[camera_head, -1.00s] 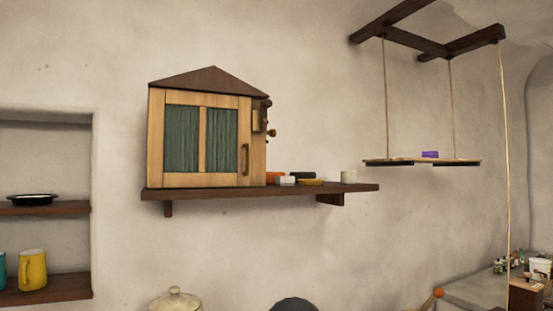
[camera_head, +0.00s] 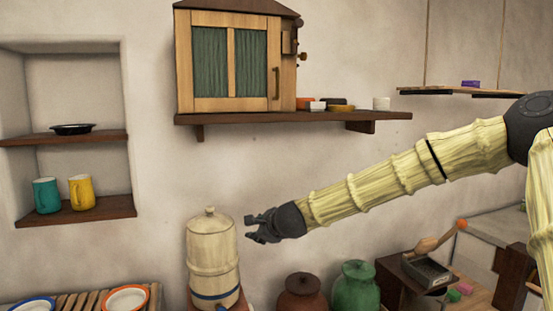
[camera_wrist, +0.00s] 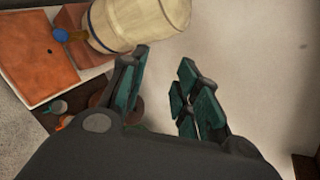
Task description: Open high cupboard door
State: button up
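The high cupboard (camera_head: 222,104) is a wooden box with a dark peaked roof, standing on a wall shelf. Its door (camera_head: 230,62) has two green curtained panels and looks shut. A vertical handle (camera_head: 276,84) sits on the door's right side. My gripper (camera_head: 249,229) is well below the cupboard and shelf, near the top right of a cream dispenser. In the wrist view my gripper (camera_wrist: 165,58) has its teal fingers spread with nothing between them. The handle and cupboard do not show in the wrist view.
The dark wall shelf (camera_head: 221,119) juts out above my gripper, with small dishes (camera_head: 342,108) right of the cupboard. The cream dispenser (camera_head: 212,255) stands close to my gripper. A brown pot (camera_head: 301,294) and a green pot (camera_head: 357,287) stand below. A hanging shelf (camera_head: 440,91) is at right.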

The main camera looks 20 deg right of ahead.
jog(key=w+d+r+m+t+y, duration=0.1)
jog(key=d+r+m+t, duration=0.15)
jog(key=r, duration=1.05)
jog(key=d+r+m+t, duration=0.1)
jog(key=d+r+m, duration=0.2)
jog(key=r, duration=0.9)
jog(key=m+t, duration=0.2)
jog(key=m, duration=0.3)
send_near(278, 81)
jog(key=shift+n+y, duration=0.25)
jog(key=shift+y, duration=0.05)
jog(key=shift+d+p+x, duration=0.15)
jog(key=shift+p+x, duration=0.8)
jog(key=shift+x, duration=1.7)
jog(key=shift+d+p+x, duration=0.2)
jog(key=shift+p+x, duration=0.75)
jog(key=shift+x, duration=1.7)
jog(key=shift+w, duration=0.1)
jog(key=c, duration=0.7)
grip_shut()
jog(key=shift+a, duration=0.15)
